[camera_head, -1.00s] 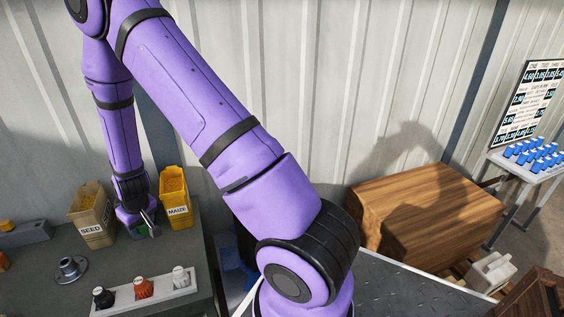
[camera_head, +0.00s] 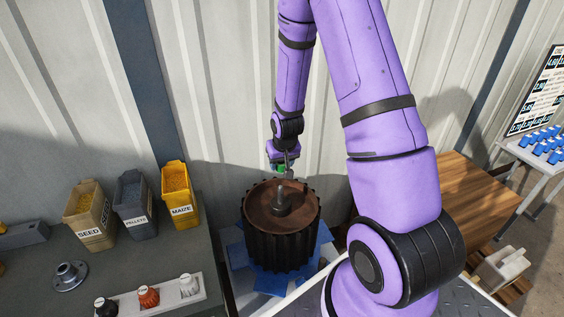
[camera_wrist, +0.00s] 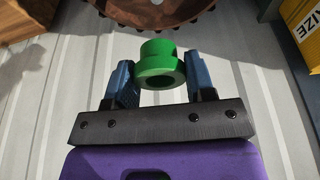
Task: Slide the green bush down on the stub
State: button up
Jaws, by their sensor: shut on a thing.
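The green bush (camera_wrist: 158,63) is a short flanged ring with a hole through it. In the wrist view it sits between the two blue fingers of my gripper (camera_wrist: 155,85), which is shut on it. In the head view a little green of it shows below my wrist, and my gripper (camera_head: 288,167) is behind and just above the far edge of the drum. The stub (camera_head: 282,200) is a grey upright pin at the middle of the dark ribbed drum (camera_head: 285,240). The bush is apart from the stub. In the wrist view the drum's toothed rim (camera_wrist: 165,22) shows at the top.
A bench at left holds the seed box (camera_head: 89,213), the pellets box (camera_head: 136,205) and the maize box (camera_head: 179,195). A flanged metal fitting (camera_head: 70,276) and a white rack (camera_head: 160,300) with bottles stand nearer. A wooden crate (camera_head: 470,195) is at right, behind my arm.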

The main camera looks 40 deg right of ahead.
aim_at(281, 195)
jog(key=shift+a+f, duration=0.1)
jog(key=shift+f, duration=2.75)
jog(key=shift+f, duration=4.45)
jog(key=o, duration=1)
jog(key=v, duration=1)
jog(key=shift+s+r, duration=0.1)
jog(key=shift+r, duration=0.25)
